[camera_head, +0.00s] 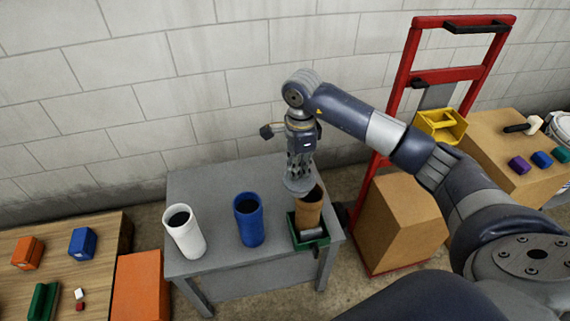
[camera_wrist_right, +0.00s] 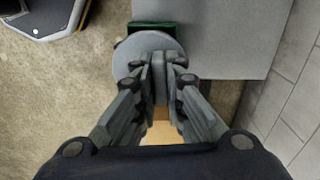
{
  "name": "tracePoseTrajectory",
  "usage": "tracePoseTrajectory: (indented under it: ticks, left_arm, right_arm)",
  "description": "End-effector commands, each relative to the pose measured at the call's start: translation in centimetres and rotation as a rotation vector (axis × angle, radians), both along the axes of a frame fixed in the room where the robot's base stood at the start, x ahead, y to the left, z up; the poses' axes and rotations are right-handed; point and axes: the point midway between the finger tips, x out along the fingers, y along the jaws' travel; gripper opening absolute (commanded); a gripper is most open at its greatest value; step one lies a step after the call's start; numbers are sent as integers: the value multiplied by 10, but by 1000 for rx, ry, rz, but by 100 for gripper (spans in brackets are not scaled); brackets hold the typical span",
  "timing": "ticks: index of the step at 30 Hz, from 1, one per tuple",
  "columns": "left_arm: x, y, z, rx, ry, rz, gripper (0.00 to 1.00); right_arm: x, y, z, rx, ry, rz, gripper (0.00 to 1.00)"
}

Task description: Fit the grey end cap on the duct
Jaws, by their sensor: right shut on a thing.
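The duct is a brown tube (camera_head: 309,213) standing in a green vise (camera_head: 309,243) at the right end of the grey table. Its dark open mouth faces up, partly covered by the cap in this view. The grey end cap (camera_head: 298,186) is a round disc. My right gripper (camera_head: 299,174) points down and is shut on the cap, holding it at the upper left of the duct mouth. In the right wrist view the cap (camera_wrist_right: 135,55) sits at my fingertips (camera_wrist_right: 161,68), overlapping the green vise (camera_wrist_right: 140,27). Contact between cap and duct cannot be told. My left gripper is out of view.
A blue tube (camera_head: 248,222) and a white tube (camera_head: 186,236) stand on the grey table (camera_head: 210,180) left of the duct. A red hand truck (camera_head: 402,75) with a cardboard box (camera_head: 402,228) is close on the right. Wooden benches with small parts stand at both sides.

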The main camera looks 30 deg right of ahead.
Motion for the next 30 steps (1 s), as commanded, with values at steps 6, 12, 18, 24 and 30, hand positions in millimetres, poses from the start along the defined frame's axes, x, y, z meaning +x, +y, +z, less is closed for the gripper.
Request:
tracePoseTrajectory:
  ticks: [6,12,18,24,30]
  left_arm:
    - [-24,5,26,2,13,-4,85]
    - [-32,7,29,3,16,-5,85]
    - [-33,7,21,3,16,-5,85]
    - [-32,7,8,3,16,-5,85]
    - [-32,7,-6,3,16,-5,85]
  right_arm:
    - [-2,-31,6,0,2,-342,0]
    - [-4,-42,1,0,-2,-466,0]
    - [-4,-43,-9,1,-2,-476,0]
    - [-4,-43,-28,1,-2,-474,0]
    - [-3,-42,-49,2,-2,-474,0]
